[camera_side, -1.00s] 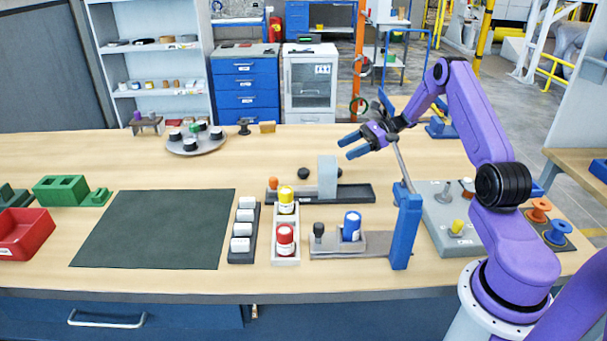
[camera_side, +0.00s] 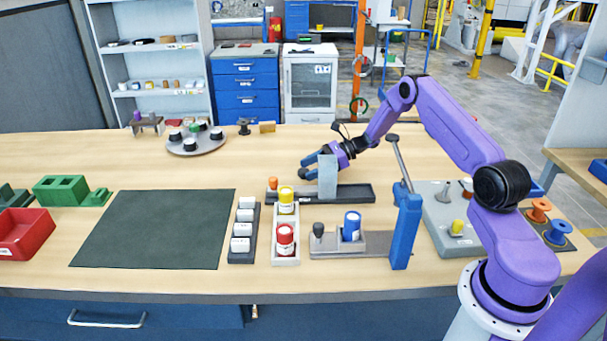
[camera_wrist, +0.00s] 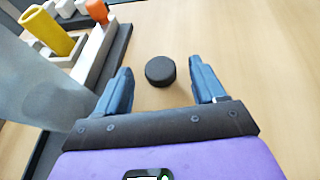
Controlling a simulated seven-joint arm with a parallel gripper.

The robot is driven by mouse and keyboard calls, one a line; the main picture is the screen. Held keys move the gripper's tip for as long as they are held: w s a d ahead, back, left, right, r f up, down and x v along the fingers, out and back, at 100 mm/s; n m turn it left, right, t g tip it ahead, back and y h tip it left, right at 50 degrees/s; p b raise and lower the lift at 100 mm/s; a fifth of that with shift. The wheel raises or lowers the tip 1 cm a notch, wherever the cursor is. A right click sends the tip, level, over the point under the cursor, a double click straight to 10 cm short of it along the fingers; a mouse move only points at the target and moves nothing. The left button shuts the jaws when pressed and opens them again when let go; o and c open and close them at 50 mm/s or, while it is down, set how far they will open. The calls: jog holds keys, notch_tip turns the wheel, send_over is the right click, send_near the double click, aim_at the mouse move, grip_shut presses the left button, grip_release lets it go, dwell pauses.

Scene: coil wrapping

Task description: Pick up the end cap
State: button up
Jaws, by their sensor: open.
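The end cap (camera_wrist: 160,70), a small black disc, lies flat on the bare wood table. In the wrist view it sits between the tips of my two blue fingers, with a gap on each side. My gripper (camera_side: 304,168) is open and low over the table, behind the grey upright block (camera_side: 327,177) in the side view. In that view my fingers largely hide the cap.
The grey block stands close beside my gripper on a dark rail (camera_side: 350,192). An orange piece (camera_wrist: 98,10) and a yellow cylinder (camera_wrist: 48,32) stand nearby. A blue post with a slanted rod (camera_side: 403,165) is to the right.

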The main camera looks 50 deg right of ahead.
jog(key=shift+w+a+f, duration=0.15)
jog(key=shift+w+a, duration=0.1)
jog(key=shift+a, duration=0.15)
jog(key=c, duration=1.1)
